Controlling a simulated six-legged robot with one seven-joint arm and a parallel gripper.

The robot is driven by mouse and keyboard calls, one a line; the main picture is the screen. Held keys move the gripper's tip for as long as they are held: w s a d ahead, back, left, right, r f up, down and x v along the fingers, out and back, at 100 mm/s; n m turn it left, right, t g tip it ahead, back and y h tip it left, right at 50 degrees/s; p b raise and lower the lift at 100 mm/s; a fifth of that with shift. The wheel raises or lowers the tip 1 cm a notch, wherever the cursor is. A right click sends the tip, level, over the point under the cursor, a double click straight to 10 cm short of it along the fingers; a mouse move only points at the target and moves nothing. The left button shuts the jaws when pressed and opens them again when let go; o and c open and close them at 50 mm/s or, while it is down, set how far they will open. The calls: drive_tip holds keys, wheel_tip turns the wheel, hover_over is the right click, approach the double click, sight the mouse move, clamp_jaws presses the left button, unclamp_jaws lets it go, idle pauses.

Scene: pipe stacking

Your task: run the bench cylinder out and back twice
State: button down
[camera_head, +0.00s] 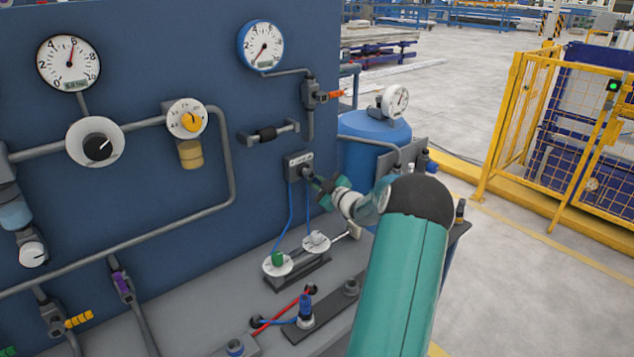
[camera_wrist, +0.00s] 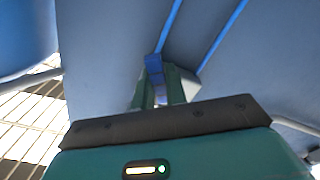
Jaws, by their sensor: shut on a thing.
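A small dark valve box (camera_head: 298,164) with a pale label sits on the blue panel. Two blue hoses (camera_head: 291,205) run from it down to the bench. My gripper (camera_head: 318,184) is at the box's lower right side. In the wrist view its fingers (camera_wrist: 155,92) are closed around a small blue piece (camera_wrist: 153,62), which looks like the valve's lever. My gripper partly hides the lever.
Gauges (camera_head: 69,62) and grey pipework cover the panel. A short handle-like bar (camera_head: 268,133) sticks out left of the valve box. A blue tank (camera_head: 372,135) stands behind the panel's right edge. Red and blue hoses (camera_head: 285,314) lie on the front bench. Yellow fencing (camera_head: 497,130) stands at right.

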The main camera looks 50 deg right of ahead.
drive_tip(key=shift+w+a+m, duration=0.2)
drive_tip(key=shift+a+m, duration=0.7)
drive_tip(key=shift+m, duration=1.6)
drive_tip(key=shift+w+a+m, duration=0.15)
drive_tip(key=shift+a+m, duration=0.75)
drive_tip(key=shift+m, duration=1.6)
drive_tip(key=shift+w+a+m, duration=0.2)
drive_tip(key=shift+a+m, duration=0.7)
drive_tip(key=shift+m, duration=1.6)
drive_tip(key=c, duration=1.4)
unclamp_jaws()
drive_tip(key=shift+r, duration=0.1)
drive_tip(key=shift+c, duration=0.2)
drive_tip(key=v, duration=1.3)
drive_tip(key=shift+s, duration=0.35)
drive_tip(key=shift+a, duration=0.1)
